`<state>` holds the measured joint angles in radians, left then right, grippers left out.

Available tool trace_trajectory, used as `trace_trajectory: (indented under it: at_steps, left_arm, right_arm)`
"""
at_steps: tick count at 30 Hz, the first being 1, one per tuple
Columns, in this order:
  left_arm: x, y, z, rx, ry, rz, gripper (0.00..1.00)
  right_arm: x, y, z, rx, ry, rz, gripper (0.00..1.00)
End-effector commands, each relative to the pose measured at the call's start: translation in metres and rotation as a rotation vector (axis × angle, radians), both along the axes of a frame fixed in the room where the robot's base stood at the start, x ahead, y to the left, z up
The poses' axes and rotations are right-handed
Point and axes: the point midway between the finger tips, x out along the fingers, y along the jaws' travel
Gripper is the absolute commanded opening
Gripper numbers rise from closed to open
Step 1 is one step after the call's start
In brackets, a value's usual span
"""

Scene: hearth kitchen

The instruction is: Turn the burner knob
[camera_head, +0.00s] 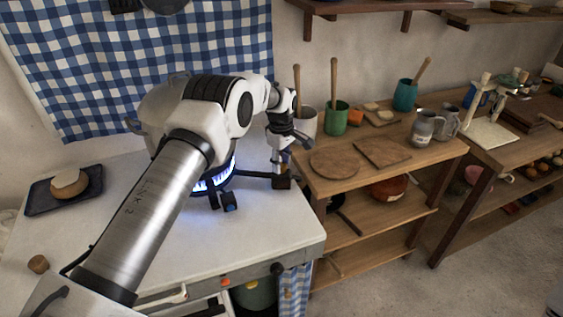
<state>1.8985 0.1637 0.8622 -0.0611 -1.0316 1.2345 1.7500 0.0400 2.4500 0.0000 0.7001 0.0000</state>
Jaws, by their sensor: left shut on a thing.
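The burner (215,182) is on the white countertop, partly behind my left arm. A ring of blue flame shows at it. A dark pipe runs right from the burner to a small black block (282,182) near the counter's right edge, where the burner knob seems to be. My left gripper (281,168) points down there, shut on the knob. The knob itself is mostly hidden by the fingers, so its angle cannot be told. My right gripper is not in view.
A large grey pot (158,108) stands behind my left arm. A dark tray (39,198) with a round loaf (69,184) lies at the left. A wooden shelf (330,188) with cups and boards stands close on the right. The counter's front right is clear.

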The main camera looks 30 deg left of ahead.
Motion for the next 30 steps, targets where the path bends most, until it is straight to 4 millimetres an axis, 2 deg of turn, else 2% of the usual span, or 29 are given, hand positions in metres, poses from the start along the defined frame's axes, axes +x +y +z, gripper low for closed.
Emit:
trace_trajectory:
  at_steps: [14,15,17,26,30]
  left_arm:
    - [-0.002,0.000,-0.003,-0.001,0.006,0.020,0.01]
    - [-0.002,0.000,-0.003,-0.001,0.007,0.020,0.39]
    - [-0.002,0.000,-0.003,-0.001,0.006,0.020,0.61]
    - [-0.001,0.000,-0.001,0.000,0.003,0.019,0.61]
    - [0.000,0.000,0.012,-0.001,0.001,0.019,0.61]
  right_arm:
    - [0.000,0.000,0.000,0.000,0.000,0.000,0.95]
    - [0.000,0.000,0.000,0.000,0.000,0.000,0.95]
    - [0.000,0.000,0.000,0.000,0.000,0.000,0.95]
    - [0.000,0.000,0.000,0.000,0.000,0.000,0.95]
    - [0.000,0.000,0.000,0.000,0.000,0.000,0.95]
